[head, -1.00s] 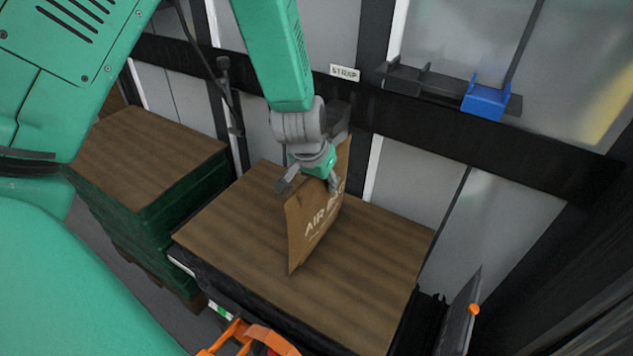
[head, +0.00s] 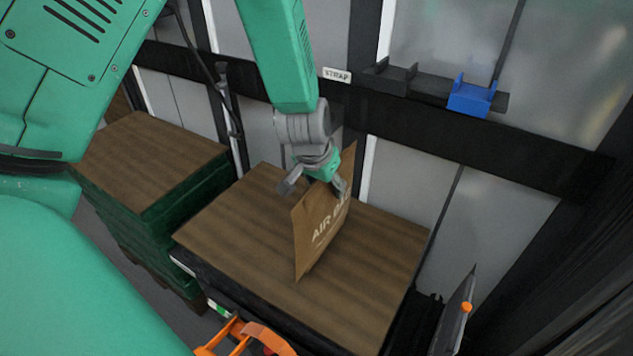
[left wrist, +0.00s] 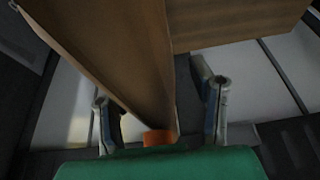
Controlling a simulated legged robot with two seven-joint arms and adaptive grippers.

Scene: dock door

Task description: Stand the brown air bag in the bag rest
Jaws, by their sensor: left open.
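The brown air bag (head: 318,228) stands upright, a little tilted, over the middle wood-topped stack (head: 240,240), with its printed face showing. Whether its lower edge touches the top is unclear. My left gripper (head: 314,188) is at the bag's upper edge, jaws open, with one finger on each side. In the left wrist view the brown bag (left wrist: 120,50) comes between the two spread fingers (left wrist: 160,115), with an orange part (left wrist: 158,138) close to the palm. I cannot pick out the bag rest with certainty. My right gripper is not seen.
A second wood-topped green stack (head: 150,160) stands at the left. A dark upright plate with an orange knob (head: 466,307) is at lower right. An orange handle (head: 245,338) is in front.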

